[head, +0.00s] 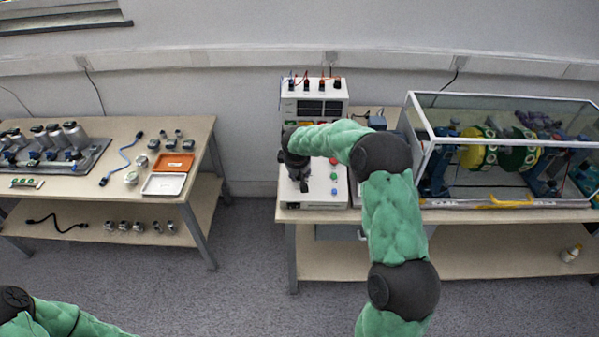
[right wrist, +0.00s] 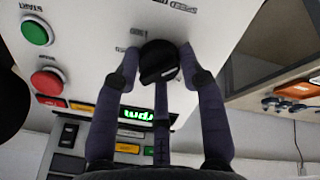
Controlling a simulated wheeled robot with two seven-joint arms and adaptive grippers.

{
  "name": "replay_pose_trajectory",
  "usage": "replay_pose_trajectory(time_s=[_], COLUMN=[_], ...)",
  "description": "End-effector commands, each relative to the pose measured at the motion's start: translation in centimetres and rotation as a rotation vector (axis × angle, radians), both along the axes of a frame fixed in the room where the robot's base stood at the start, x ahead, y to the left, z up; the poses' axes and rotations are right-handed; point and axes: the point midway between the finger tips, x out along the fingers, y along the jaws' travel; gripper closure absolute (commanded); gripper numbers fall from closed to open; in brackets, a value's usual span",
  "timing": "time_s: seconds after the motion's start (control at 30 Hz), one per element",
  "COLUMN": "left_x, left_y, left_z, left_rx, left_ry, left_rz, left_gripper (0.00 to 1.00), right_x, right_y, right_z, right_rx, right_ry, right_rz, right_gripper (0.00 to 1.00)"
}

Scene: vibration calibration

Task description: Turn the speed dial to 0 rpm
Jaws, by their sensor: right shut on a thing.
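The speed dial (right wrist: 158,62) is a black round knob on the white face of a control box (head: 328,199). In the right wrist view it sits between the fingers of my right gripper (right wrist: 160,65), which is shut on it. A green lit display (right wrist: 137,114) ends in "rpm"; my finger hides its number. In the head view my right gripper (head: 303,184) is over the left part of the box and hides the dial. My left arm shows only at the lower left corner; its gripper is out of view.
A green START button (right wrist: 36,31) and a red button (right wrist: 47,81) are beside the dial. A glass-walled rig (head: 500,150) stands right of the box. A left table (head: 115,190) holds an orange tray (head: 174,163) and cables. Grey floor lies between the tables.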

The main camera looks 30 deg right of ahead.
Motion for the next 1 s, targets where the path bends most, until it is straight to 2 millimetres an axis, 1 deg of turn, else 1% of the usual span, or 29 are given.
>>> replay_pose_trajectory(time_s=[0.03, 0.07, 0.1, 0.13, 0.43, 0.57, 0.67, 1.0], left_x=[0.0, 0.0, 0.0, 0.0, 0.0, 0.0, 0.0, 0.0], left_y=[0.0, 0.0, 0.0, 0.0, 0.0, 0.0, 0.0, 0.0], left_z=[0.0, 0.0, 0.0, 0.0, 0.0, 0.0, 0.0, 0.0], left_rx=[0.0, 0.0, 0.0, 0.0, 0.0, 0.0, 0.0, 0.0], left_ry=[0.0, 0.0, 0.0, 0.0, 0.0, 0.0, 0.0, 0.0], left_rz=[0.0, 0.0, 0.0, 0.0, 0.0, 0.0, 0.0, 0.0], left_gripper=[1.0, 1.0, 1.0, 1.0, 1.0, 1.0, 1.0, 1.0], right_x=[0.4, 0.4, 0.4, 0.4, 0.2, 0.0, -0.4, -2.4], right_y=[0.2, 0.2, 0.2, 0.2, 0.1, 0.2, 0.5, 2.1], right_z=[0.4, 0.4, 0.4, 0.4, 0.2, 0.7, 1.8, 7.9], right_rx=[0.0, 0.0, 0.0, 0.001, 0.0, 0.0, 0.001, 0.0], right_ry=[-0.013, -0.013, -0.013, -0.013, -0.005, -0.005, -0.006, -0.01], right_rz=[0.005, 0.005, 0.005, 0.003, 0.0, 0.0, 0.001, 0.003], right_gripper=[0.92, 0.56, 0.45, 0.37, 0.37, 0.37, 0.37, 0.37])
